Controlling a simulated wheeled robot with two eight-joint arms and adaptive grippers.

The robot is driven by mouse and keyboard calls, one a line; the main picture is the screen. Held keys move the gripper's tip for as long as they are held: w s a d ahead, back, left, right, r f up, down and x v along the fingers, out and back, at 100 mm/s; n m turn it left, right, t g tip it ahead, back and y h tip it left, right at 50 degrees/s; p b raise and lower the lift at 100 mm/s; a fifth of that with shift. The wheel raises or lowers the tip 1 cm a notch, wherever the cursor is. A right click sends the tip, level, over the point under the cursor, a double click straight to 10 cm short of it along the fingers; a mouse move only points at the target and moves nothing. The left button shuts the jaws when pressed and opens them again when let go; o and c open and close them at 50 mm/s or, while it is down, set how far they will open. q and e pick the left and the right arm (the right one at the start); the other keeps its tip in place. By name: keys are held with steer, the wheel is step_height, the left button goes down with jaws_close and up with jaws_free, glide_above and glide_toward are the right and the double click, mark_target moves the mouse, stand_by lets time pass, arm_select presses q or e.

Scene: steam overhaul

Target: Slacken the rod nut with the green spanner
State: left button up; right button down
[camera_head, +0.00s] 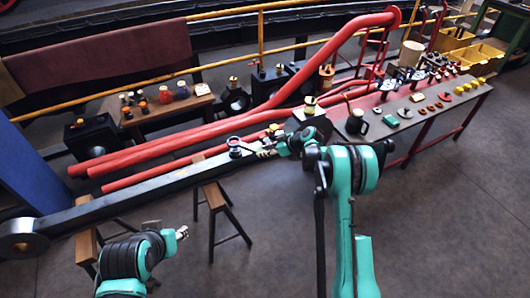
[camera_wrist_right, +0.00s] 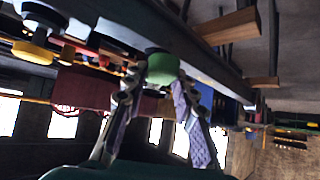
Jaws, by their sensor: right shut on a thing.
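A long dark steel rod (camera_head: 130,205) lies on wooden trestles, running from the lower left to the centre in the head view. My right gripper (camera_head: 267,149) is at the rod's far end. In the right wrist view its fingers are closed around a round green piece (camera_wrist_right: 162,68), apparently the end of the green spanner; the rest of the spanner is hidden. The green piece is close to the rod's dark underside or side. I cannot make out the rod nut clearly. My left gripper (camera_head: 182,232) is in front of the rod, near the trestles, and looks empty.
A long grey bench (camera_head: 420,112) with small parts and a mug (camera_head: 357,122) runs to the upper right. Red pipes (camera_head: 180,146) lie behind the rod. A small wooden table (camera_head: 165,110) holds coloured pots. The trestle (camera_head: 207,171) has splayed legs. The floor at lower right is clear.

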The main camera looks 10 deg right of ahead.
steer(key=shift+r+p, duration=0.95)
steer(key=shift+r, duration=1.05)
steer(key=shift+s, duration=0.5)
steer(key=s+b, duration=0.2)
steer(key=s, duration=1.1)
